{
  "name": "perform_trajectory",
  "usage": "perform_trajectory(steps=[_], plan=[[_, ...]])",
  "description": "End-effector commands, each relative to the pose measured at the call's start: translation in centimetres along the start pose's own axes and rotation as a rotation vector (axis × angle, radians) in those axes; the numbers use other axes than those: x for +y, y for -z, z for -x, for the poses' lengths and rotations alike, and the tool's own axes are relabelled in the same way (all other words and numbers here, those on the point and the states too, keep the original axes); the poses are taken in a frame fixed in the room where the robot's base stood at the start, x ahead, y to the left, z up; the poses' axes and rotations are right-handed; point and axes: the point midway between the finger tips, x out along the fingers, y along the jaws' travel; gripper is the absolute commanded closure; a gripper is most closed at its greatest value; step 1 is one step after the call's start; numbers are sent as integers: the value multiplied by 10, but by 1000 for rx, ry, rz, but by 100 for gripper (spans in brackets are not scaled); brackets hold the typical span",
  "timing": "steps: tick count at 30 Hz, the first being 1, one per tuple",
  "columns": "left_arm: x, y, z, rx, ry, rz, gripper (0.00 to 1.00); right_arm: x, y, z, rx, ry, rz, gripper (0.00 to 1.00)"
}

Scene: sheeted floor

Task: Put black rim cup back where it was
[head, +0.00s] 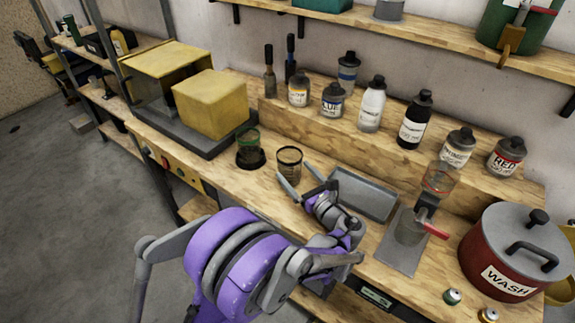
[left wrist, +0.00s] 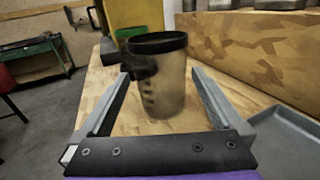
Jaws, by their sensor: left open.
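The black rim cup (head: 289,163) is a clear cup with a dark rim, standing upright on the wooden workbench. In the left wrist view the cup (left wrist: 158,80) stands ahead, between the two fingers in the picture. My left gripper (head: 297,180) is open, its fingers spread just in front of the cup. The left gripper (left wrist: 155,95) has nothing clamped in it. A green-rim cup (head: 249,148) stands left of the black rim cup, on a dark round base. My right gripper is not in view.
A grey tray (head: 365,194) lies right of my gripper. A yellow box (head: 211,103) sits on a dark slab behind left. Several bottles, including a white one (head: 372,105), line the raised step. A red WASH pot (head: 515,252) stands at the right.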

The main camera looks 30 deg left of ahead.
Motion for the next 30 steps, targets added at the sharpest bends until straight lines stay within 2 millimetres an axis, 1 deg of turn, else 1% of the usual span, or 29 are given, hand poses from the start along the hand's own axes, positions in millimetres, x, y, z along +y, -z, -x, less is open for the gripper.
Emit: perform_trajectory(steps=[1, 3, 6, 10, 14, 30], plan=[[-1, 1, 13, 1, 5, 0, 0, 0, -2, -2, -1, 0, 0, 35], [-1, 1, 26, 1, 4, 0, 0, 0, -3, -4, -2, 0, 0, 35], [-1, 1, 40, 1, 3, 0, 0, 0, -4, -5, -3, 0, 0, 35], [0, 0, 51, 0, 1, 0, 0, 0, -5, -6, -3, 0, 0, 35], [0, 0, 54, 0, 0, 0, 0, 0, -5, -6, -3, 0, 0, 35], [0, 0, 54, 0, 0, 0, 0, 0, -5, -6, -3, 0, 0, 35]])
